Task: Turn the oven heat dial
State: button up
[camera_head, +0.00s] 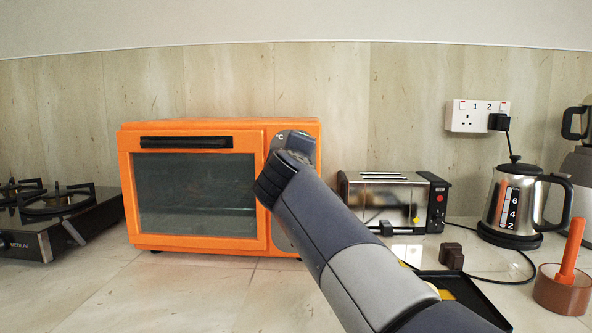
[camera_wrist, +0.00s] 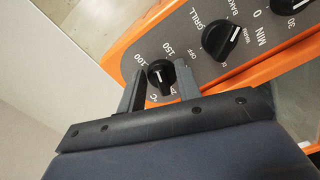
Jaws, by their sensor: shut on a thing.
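The orange oven (camera_head: 126,195) stands on the counter, its door shut with a dark window and a black handle (camera_head: 186,142). In the wrist view, the black heat dial (camera_wrist: 160,75) sits on the grey panel beside the marks 100, 150 and °C. My gripper (camera_wrist: 160,67) has one finger on each side of this dial and is shut on it. In the head view, my gripper (camera_head: 293,145) is at the top right of the oven front, and my arm hides the dial and most of the control panel.
A second black dial (camera_wrist: 220,40) marked GRILL, OFF and BAKE and a timer dial (camera_wrist: 284,6) are close by. A toaster (camera_head: 390,202), a kettle (camera_head: 516,200) and a dark tray (camera_head: 470,293) are at right. A gas hob (camera_head: 55,225) is at left. The counter's front left is clear.

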jog(key=shift+a+f+m+b, duration=0.15)
jog(key=shift+m+b, duration=0.8)
jog(key=shift+m, duration=0.5)
jog(key=shift+f+m+b, duration=0.15)
jog(key=shift+m+b, duration=0.75)
jog(key=shift+m, duration=0.55)
jog(key=o, duration=1)
jog(key=shift+c, duration=0.2)
jog(key=shift+r, duration=0.1)
jog(key=s, duration=1)
jog(key=shift+s+a, duration=0.2)
jog(key=shift+s, duration=0.2)
